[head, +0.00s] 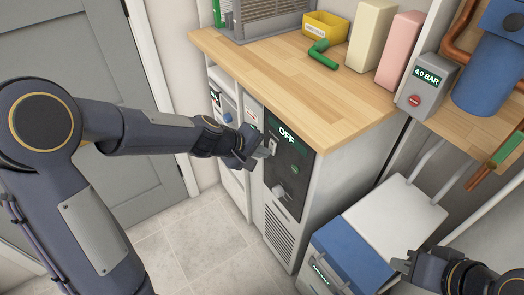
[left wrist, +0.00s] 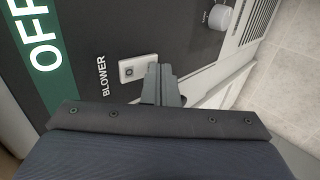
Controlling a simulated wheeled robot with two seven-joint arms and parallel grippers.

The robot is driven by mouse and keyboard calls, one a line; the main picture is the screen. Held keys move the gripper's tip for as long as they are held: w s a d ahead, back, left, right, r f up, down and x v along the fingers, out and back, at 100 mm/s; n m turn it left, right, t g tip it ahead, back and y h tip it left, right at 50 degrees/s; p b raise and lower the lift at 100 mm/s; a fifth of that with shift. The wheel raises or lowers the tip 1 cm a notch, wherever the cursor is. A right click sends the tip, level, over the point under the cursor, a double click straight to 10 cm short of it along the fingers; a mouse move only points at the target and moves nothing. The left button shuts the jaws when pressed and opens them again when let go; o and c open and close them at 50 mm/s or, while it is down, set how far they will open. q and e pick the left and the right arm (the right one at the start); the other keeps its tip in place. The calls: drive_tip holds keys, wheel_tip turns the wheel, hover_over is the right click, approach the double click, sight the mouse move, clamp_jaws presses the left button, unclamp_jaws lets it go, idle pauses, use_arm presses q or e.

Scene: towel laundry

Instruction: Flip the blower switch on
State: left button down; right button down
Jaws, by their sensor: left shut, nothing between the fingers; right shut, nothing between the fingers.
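The blower panel (head: 297,165) is a dark front face under the wooden counter, with a green display (head: 287,135) reading OFF. The blower switch (left wrist: 137,69) is a small pale plate beside the word BLOWER in the left wrist view; it also shows in the head view (head: 273,147). My left gripper (head: 268,153) is shut and empty, its tips at the switch. In the left wrist view the fingertips (left wrist: 160,72) overlap the right part of the switch plate; I cannot tell whether they touch it. My right gripper (head: 400,262) is shut and empty at the lower right.
A grey knob (left wrist: 220,18) sits lower on the panel. The wooden counter (head: 270,75) overhangs it and holds a yellow bin (head: 325,27), a green part (head: 321,54) and boxes. A white-and-blue unit (head: 350,250) stands at right. The tiled floor at left is clear.

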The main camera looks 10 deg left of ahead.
use_arm(q)
drive_tip(key=shift+w+f, duration=0.1)
idle(0.3)
drive_tip(key=shift+w+d+b, duration=0.15)
drive_tip(key=shift+b, duration=0.75)
drive_tip(key=shift+r+p, duration=0.75)
drive_tip(key=shift+r, duration=0.15)
